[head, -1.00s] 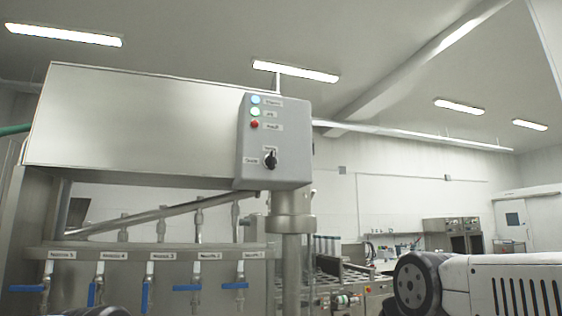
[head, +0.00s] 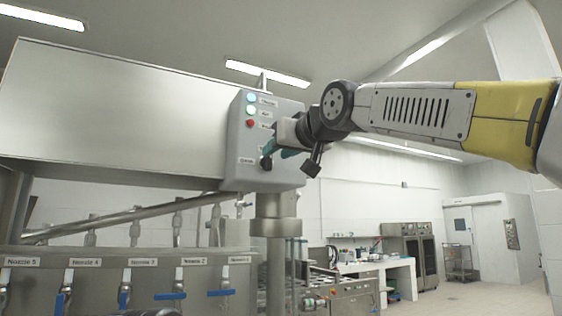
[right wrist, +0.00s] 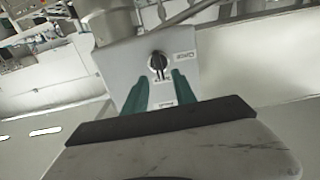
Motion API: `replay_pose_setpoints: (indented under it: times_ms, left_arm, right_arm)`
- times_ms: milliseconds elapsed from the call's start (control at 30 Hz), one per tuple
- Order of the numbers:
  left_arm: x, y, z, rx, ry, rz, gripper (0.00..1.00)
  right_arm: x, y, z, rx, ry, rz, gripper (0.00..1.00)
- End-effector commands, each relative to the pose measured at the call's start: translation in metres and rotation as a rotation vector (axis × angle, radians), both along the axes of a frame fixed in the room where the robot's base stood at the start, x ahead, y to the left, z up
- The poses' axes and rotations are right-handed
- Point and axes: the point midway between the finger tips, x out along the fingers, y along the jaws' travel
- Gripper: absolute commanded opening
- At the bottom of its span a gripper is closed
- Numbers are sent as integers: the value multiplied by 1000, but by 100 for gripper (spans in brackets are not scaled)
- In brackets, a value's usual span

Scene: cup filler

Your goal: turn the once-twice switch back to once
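The once-twice switch is a black knob (head: 266,163) on the front of the grey control box (head: 238,140). In the right wrist view the knob (right wrist: 157,64) shows upside down, its bar roughly in line with the label on its gripper side; the other label lies to its right. My right gripper (head: 276,154) is at the box front, close to the knob and partly over the labels. In the right wrist view its teal fingers (right wrist: 161,79) are apart, with the knob just beyond and between their tips. Contact cannot be told. My left gripper is not in view.
Blue, green and red lights (head: 250,111) sit above the knob on the box. The box stands on a steel post (head: 275,240), beside a large steel hopper (head: 110,110). Nozzles with blue-handled valves (head: 170,296) line up below. Open floor lies at the right.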

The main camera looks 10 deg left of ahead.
Motion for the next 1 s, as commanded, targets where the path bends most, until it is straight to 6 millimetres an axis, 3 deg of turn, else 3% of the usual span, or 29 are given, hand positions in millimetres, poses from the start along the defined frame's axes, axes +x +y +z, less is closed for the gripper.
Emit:
replay_pose_setpoints:
  times_ms: [233, 600, 767, 1000]
  left_arm:
    - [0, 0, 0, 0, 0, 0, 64]
    - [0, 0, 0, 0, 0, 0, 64]
    - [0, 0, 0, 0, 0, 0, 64]
    - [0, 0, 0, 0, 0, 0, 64]
  right_arm:
    - [28, 19, 0, -1, 0, 1, 33]
    - [33, 22, 0, -1, 1, 0, 33]
    - [33, 22, 0, -1, 1, 0, 1]
    - [33, 22, 0, -1, 0, 0, 0]
